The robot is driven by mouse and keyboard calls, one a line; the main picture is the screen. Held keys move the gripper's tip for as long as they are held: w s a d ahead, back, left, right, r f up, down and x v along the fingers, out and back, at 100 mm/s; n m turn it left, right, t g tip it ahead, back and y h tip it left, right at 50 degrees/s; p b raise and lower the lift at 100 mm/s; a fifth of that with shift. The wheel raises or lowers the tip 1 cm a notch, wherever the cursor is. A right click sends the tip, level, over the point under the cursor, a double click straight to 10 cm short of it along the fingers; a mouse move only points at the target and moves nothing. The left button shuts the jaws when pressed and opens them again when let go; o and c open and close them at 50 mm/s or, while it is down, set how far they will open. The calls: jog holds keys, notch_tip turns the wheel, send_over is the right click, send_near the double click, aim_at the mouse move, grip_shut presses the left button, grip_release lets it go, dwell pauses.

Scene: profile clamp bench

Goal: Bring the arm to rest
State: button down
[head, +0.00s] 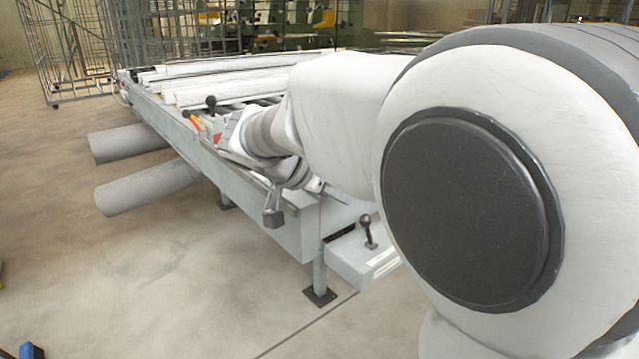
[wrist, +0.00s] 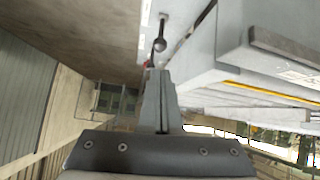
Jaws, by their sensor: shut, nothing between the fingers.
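My gripper (wrist: 158,74) shows in the wrist view with its two grey fingers together and nothing between them. In the head view my arm reaches over the near side of the grey clamp bench (head: 237,183), and my gripper cannot be made out clearly there. In the wrist view a lever with a dark ball knob (wrist: 160,45) stands just beyond the fingertips in the picture; I cannot tell the gap. The bench side (wrist: 200,50) fills the right of that view.
White profiles (head: 215,85) lie along the bench top. A black-knobbed lever (head: 368,232) stands on the low end shelf (head: 352,262). Two grey cylinders (head: 150,188) stick out from the bench's left side. Wire cages (head: 72,45) stand behind.

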dwell(0.4)
jog(key=s+d+f+n+g+y, duration=0.1)
jog(key=s+d+n+g+y, duration=0.15)
jog(key=s+d, duration=0.6)
jog(key=s+a+f+n+t+y+p, duration=0.1)
jog(key=s+n+y, duration=0.2)
jog(key=s, duration=0.6)
jog(key=s+f+n+t+y, duration=0.1)
jog(key=s+f+n+y, duration=0.15)
jog(key=s, duration=0.55)
notch_tip(320, 180, up, 14)
jog(key=p, duration=1.3)
jog(key=shift+a+n, duration=0.15)
jog(key=shift+n, duration=0.25)
jog(key=shift+w, duration=0.1)
